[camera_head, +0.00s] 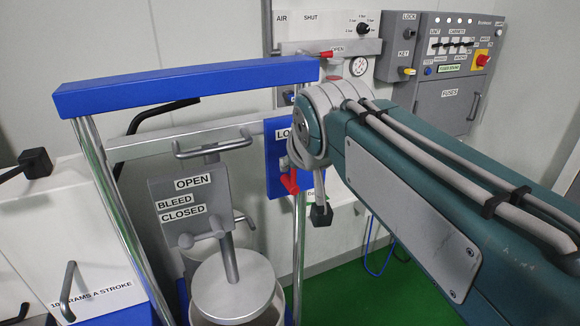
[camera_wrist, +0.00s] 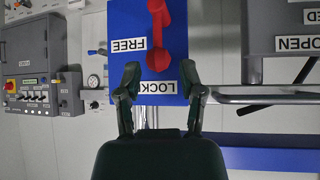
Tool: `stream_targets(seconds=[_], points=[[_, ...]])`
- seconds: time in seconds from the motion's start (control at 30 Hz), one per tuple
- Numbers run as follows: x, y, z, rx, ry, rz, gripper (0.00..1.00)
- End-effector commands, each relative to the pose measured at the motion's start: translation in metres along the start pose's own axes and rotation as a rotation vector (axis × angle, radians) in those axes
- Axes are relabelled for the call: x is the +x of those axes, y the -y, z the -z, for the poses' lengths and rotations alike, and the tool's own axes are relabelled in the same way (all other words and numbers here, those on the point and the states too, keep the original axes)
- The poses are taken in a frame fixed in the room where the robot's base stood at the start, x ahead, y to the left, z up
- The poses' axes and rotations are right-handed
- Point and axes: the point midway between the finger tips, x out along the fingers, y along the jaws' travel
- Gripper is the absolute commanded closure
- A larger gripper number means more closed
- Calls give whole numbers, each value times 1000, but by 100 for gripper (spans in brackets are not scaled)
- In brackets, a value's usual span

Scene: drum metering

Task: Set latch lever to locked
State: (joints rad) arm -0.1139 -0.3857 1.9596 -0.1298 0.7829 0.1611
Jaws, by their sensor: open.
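The red latch lever (camera_wrist: 157,35) is on a blue plate (camera_wrist: 181,45) in the upside-down wrist view. Its round end is near the LOCKED label (camera_wrist: 150,87), and its arm runs to the top edge, away from that label. In the head view the lever (camera_head: 289,182) hangs low on the blue plate (camera_head: 275,170), partly behind my arm. My gripper (camera_wrist: 160,73) is open and empty, its fingertips over the plate's LOCKED end, to either side of the label. I cannot tell if it touches anything.
A blue-topped frame (camera_head: 185,88) stands around a drum lid (camera_head: 232,287) and a grey OPEN/CLOSED bleed plate (camera_head: 190,195). A grey bar (camera_wrist: 270,99) runs right of my fingers in the wrist view. A control cabinet (camera_head: 440,70) is on the back wall.

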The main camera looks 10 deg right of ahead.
Motion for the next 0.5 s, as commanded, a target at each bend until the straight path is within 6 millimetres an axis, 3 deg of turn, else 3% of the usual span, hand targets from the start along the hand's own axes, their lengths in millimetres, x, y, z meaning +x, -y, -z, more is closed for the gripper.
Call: stream_targets(seconds=[0.2,0.5], points=[[-36,1,1,-1,-3,1,49],[-45,1,0,-1,-1,0,49]])
